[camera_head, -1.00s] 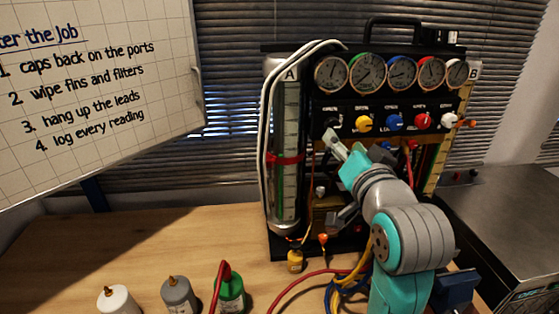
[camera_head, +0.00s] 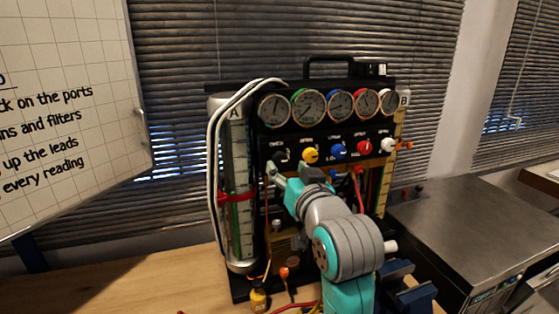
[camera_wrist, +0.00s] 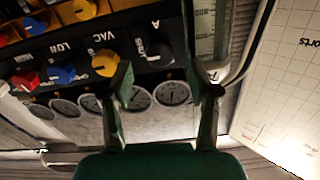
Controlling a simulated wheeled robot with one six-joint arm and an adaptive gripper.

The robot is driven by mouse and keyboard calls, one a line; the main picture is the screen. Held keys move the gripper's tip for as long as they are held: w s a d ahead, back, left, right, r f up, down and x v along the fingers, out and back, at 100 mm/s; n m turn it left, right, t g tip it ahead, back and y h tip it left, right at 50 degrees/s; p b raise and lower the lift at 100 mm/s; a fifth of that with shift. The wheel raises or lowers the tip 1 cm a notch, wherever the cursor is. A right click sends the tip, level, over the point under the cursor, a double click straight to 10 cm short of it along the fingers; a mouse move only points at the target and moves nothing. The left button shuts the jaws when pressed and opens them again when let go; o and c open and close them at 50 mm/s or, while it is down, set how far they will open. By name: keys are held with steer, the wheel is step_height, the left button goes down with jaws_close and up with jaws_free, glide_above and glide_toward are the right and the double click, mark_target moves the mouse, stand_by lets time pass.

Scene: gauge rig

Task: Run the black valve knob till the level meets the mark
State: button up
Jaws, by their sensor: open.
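The black valve knob (camera_head: 281,156) is at the left end of the knob row on the gauge rig. In the wrist view the black knob (camera_wrist: 158,38) lies ahead, between the spread fingers of my gripper (camera_wrist: 166,80). In the head view my gripper (camera_head: 277,173) is just below and in front of the knob, open and empty. I cannot tell whether a finger touches it. The sight tube under label A (camera_head: 240,150) stands at the rig's left, with a red mark band (camera_head: 236,197) around it. The liquid level is too small to make out.
Several round gauges (camera_head: 309,107) sit above the knobs. Yellow (camera_head: 310,155), blue (camera_head: 336,151), red (camera_head: 365,148) and white (camera_head: 388,145) knobs stand to the right. White hoses (camera_head: 214,150) run down the left. A steel cabinet (camera_head: 470,225) is at right.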

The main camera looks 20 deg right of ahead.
mark_target(281, 161)
steer(key=shift+w, duration=2.8)
jaws_close()
